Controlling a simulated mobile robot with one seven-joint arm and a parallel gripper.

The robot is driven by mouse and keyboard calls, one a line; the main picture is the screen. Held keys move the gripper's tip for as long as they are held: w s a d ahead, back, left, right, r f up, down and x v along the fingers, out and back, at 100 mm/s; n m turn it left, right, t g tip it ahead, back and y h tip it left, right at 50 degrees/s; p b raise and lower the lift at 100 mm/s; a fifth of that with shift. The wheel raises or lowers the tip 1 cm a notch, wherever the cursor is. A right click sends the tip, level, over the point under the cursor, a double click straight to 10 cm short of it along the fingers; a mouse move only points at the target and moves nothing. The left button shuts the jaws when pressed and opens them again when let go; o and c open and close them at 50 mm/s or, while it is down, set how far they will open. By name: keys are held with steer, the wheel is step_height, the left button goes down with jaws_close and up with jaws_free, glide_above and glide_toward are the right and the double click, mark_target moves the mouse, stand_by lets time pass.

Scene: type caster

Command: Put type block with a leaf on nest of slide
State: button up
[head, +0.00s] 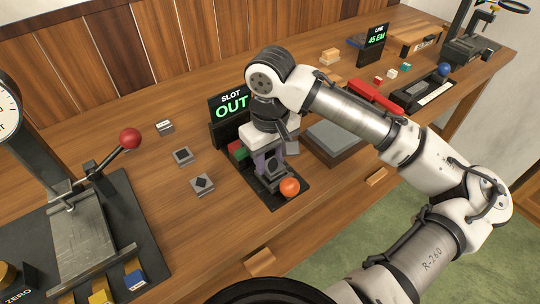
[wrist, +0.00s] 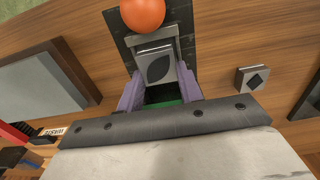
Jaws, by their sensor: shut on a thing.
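The type block with a leaf (wrist: 158,66) is grey with a dark leaf on its top face. My gripper (wrist: 159,88) is shut on it, with a purple finger on each side. In the head view my gripper (head: 268,163) points down over the slide's dark base (head: 296,200), and the arm partly hides the block there. The slide has a grey metal bracket (wrist: 140,40) and an orange ball (head: 289,187) at its front end. The block lies right by the bracket; I cannot tell whether it rests in the nest or is just above it.
Type blocks with a square (head: 183,155) and a diamond (head: 202,183) lie left of the slide. A sign reading SLOT OUT (head: 231,103) stands behind, with red and green parts beside it. A grey slab (head: 335,140) is close on the right. A lever with a red ball (head: 130,138) stands left.

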mark_target(270, 162)
steer(key=shift+f, duration=0.55)
steer(key=o, duration=1.2)
step_height(270, 162, up, 13)
steer(key=shift+r, duration=0.15)
